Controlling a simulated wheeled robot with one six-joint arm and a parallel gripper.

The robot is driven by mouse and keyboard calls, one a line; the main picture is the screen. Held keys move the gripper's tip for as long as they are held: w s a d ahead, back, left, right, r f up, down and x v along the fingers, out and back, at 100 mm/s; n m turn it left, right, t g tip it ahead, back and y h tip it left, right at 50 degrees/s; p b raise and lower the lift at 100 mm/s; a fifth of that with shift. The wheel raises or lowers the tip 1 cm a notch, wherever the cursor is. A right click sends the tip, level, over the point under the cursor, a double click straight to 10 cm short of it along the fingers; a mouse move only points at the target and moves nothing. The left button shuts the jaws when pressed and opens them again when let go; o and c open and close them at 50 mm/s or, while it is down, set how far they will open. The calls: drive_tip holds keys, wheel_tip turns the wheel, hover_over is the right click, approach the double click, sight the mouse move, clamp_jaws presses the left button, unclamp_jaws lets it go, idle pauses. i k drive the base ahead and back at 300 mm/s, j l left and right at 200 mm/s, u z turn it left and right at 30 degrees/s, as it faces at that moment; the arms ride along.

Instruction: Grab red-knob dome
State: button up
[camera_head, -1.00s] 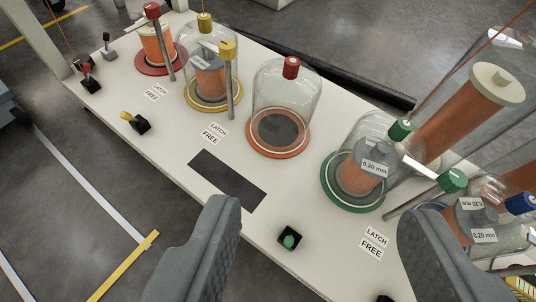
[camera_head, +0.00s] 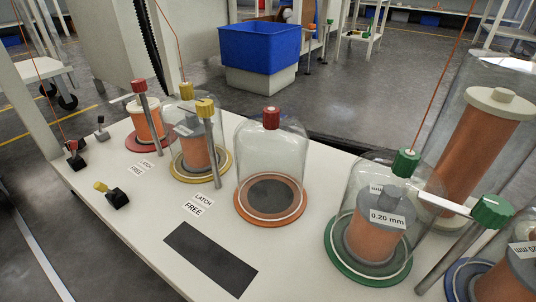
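The red-knob dome (camera_head: 272,150) is a clear glass bell with a red knob (camera_head: 271,117) on top. It stands upright in the middle of the white table, on an orange ring base (camera_head: 270,219) with a grey disc. No spool shows inside it. My gripper is out of this view, so its fingers and its distance from the dome cannot be seen.
A yellow-knob dome (camera_head: 186,125) stands left of it and a green-knob dome (camera_head: 366,200) right, both over copper spools. A red-topped post (camera_head: 140,88) stands beside the red base (camera_head: 148,142). A dark mat (camera_head: 210,259) lies in front. A blue bin (camera_head: 260,46) is behind.

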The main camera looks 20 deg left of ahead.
sight(270, 147)
drive_tip(key=i+j, duration=0.25)
drive_tip(key=i, duration=0.15)
drive_tip(key=i+j, duration=0.2)
drive_tip(key=i, duration=0.25)
